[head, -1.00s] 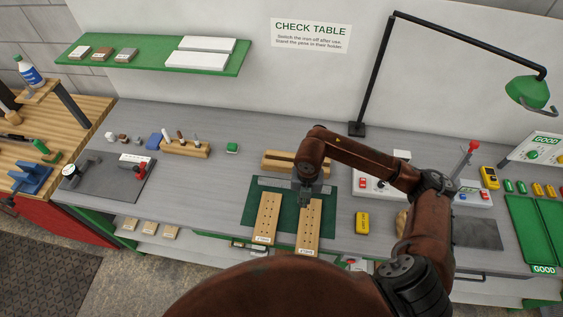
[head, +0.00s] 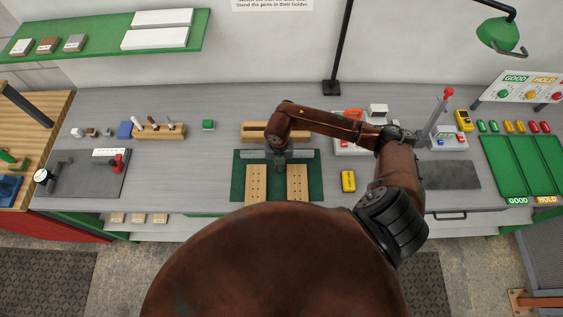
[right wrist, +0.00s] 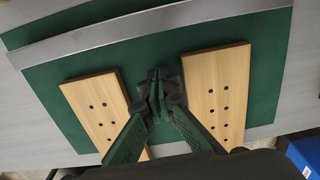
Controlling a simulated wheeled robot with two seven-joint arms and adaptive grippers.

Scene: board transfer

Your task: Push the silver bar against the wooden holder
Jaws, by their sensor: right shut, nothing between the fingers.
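The silver bar (head: 306,154) lies across the back part of the green mat (head: 237,190). It also crosses the top of the right wrist view (right wrist: 150,27). Two drilled wooden blocks, left (head: 256,182) and right (head: 297,184), lie on the mat in front of the bar, with a gap to it. A long wooden holder (head: 252,130) stands behind the mat, partly hidden by my arm. My right gripper (head: 279,166) is shut and empty, low over the mat on the near side of the bar, between the blocks; its fingertips (right wrist: 159,82) are apart from the bar. My left gripper is out of view.
A yellow device (head: 348,181) lies right of the mat. A pen holder (head: 158,131) and a dark plate with a dial gauge (head: 78,178) stand to the left. Green trays (head: 518,165) are at the right. Bare grey table lies on both sides of the mat.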

